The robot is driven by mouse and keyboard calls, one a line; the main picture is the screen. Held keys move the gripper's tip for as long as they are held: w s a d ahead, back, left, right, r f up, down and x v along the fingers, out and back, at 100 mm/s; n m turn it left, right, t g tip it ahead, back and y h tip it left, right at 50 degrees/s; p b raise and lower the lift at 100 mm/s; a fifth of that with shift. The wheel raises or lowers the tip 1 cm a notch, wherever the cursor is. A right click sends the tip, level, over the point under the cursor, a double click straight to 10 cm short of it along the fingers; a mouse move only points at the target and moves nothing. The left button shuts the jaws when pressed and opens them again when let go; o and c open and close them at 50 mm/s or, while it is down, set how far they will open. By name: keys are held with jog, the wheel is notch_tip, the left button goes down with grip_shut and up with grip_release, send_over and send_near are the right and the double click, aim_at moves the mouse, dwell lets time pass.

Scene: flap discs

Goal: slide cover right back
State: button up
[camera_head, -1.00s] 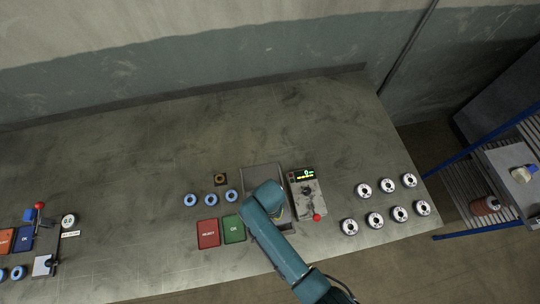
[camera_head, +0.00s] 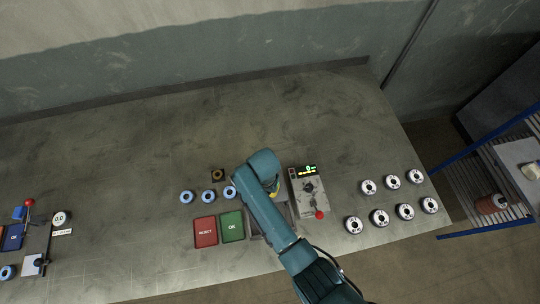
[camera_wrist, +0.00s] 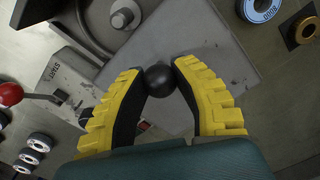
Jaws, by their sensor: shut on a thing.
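My gripper (camera_wrist: 160,72) is shut on a black ball knob (camera_wrist: 158,80), with a yellow-padded finger on either side. The knob stands at a smooth grey plate, the cover (camera_wrist: 190,38), which shows beyond the fingers in the wrist view. A pale round part (camera_wrist: 122,16) with a dark centre shows beside the cover at the top. In the head view my gripper (camera_head: 274,189) is left of the tester box (camera_head: 308,189), and my arm hides the knob and most of the cover.
The tester box has a green display and a red-balled lever (camera_head: 320,215) at right. Red (camera_head: 205,232) and green (camera_head: 232,227) bins and blue-rimmed discs (camera_head: 208,196) lie left. Several white discs (camera_head: 380,217) lie right. The back of the table is clear.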

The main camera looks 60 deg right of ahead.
jog(key=shift+w+d+f+b, duration=0.2)
jog(key=shift+w+d+b, duration=1.55)
jog(key=shift+b, duration=0.4)
jog(key=o, duration=0.4)
jog(key=shift+d+r, duration=0.15)
jog(key=shift+d, duration=0.1)
jog(key=o, duration=0.6)
jog(key=shift+s, duration=0.1)
jog(key=shift+c, duration=0.2)
notch_tip(320, 180, up, 8)
jog(key=p, duration=0.8)
jog(key=shift+a, duration=0.1)
